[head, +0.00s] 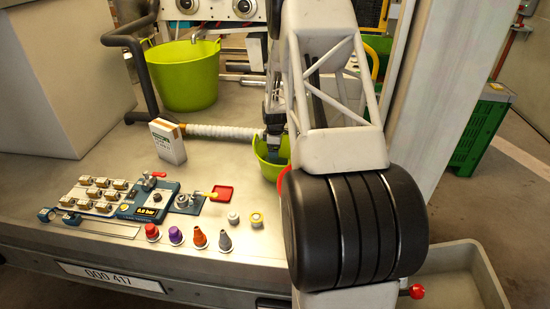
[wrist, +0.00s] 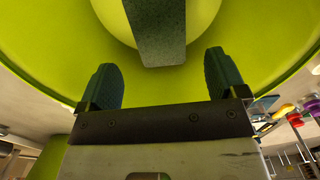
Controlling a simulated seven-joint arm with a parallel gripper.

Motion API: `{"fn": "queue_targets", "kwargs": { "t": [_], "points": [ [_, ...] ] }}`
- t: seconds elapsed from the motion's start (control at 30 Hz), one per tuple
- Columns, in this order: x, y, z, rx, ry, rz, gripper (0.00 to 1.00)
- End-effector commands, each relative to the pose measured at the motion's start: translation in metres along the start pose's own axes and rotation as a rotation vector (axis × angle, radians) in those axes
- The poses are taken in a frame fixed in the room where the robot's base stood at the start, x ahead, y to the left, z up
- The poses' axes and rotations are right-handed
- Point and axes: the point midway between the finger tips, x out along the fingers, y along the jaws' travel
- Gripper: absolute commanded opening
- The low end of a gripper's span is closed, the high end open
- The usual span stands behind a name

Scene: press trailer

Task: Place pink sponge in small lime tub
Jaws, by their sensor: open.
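The small lime tub (head: 262,168) stands on the metal deck, partly hidden behind my arm. My gripper (head: 275,140) points down over it; its lower end is partly hidden. In the wrist view, the lime tub (wrist: 60,60) fills most of the picture, and the two dark green fingers of my gripper (wrist: 161,80) stand apart with nothing between them. A grey-green slab (wrist: 156,35) shows beyond the fingertips, against the tub's paler round bottom. I see no pink on it and cannot tell if it is the sponge. No pink sponge is recognisable in either view.
A large lime tub (head: 183,82) stands at the back left. A white box (head: 167,141) and a pale ribbed hose (head: 220,131) are left of the small tub. A green crate (head: 480,130) is at right.

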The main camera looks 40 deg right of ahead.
Motion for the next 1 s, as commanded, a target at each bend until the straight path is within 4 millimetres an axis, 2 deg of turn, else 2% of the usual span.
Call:
{"fn": "queue_targets", "kwargs": {
  "t": [0.2,0.4,0.6,1.0],
  "points": [
    [-0.035,0.000,0.000,0.000,0.000,0.000,0.90],
    [-0.054,0.000,0.000,0.000,0.000,-0.001,0.90],
    [-0.062,0.000,0.000,0.000,0.000,-0.001,0.90],
    [-0.061,0.000,0.000,0.000,0.000,-0.001,0.90]
  ]
}}
